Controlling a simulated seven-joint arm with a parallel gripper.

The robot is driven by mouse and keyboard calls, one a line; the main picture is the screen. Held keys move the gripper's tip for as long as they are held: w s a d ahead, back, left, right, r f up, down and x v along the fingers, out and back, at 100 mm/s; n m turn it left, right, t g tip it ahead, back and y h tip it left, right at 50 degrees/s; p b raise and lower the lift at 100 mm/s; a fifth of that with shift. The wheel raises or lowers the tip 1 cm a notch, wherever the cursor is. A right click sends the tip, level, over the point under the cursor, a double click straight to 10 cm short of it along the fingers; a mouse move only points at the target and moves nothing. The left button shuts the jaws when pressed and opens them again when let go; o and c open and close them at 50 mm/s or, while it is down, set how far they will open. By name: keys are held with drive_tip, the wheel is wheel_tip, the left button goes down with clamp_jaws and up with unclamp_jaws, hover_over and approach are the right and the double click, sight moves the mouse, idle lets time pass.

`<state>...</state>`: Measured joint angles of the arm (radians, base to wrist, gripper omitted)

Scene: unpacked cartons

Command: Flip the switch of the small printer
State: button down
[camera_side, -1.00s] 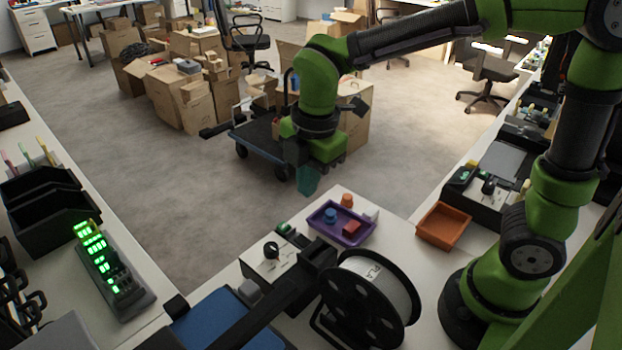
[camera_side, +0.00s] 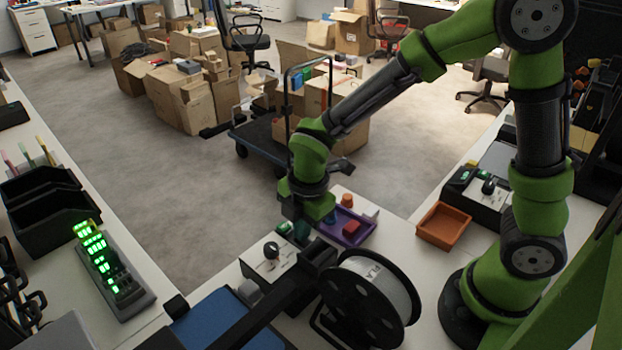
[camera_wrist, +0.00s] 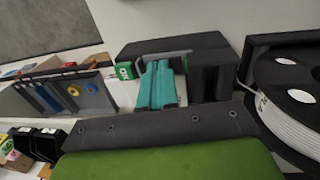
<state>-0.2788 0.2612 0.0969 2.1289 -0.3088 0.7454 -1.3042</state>
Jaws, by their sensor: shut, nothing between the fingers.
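A printer with a blue bed (camera_side: 225,318) and a black beam stands at the front of the side view. Its pale control panel (camera_side: 262,264) carries a dark knob (camera_side: 271,250), with a small green-lit display (camera_side: 284,229) behind it. I cannot make out a switch for certain. My gripper (camera_side: 301,233) points down just right of the display, low over the printer's far end. Its teal fingers are shut and empty. In the wrist view the shut fingers (camera_wrist: 158,72) lie beside a green display (camera_wrist: 124,71), in front of a dark housing (camera_wrist: 205,44). Contact cannot be told.
A black filament spool (camera_side: 365,300) stands right of the printer. A purple tray (camera_side: 362,234) with coloured blocks lies close beside my gripper. An orange tray (camera_side: 443,226) and another machine with a knob (camera_side: 488,187) are farther right. Open floor lies beyond the bench.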

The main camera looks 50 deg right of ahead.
drive_tip(key=shift+w+f, duration=0.1)
drive_tip(key=shift+f, duration=0.4)
drive_tip(key=shift+s, duration=0.95)
drive_tip(key=shift+r, duration=0.15)
wheel_tip(320, 180, up, 14)
drive_tip(key=shift+s+r, duration=0.2)
drive_tip(key=shift+s, duration=0.25)
drive_tip(key=shift+w+a, duration=0.1)
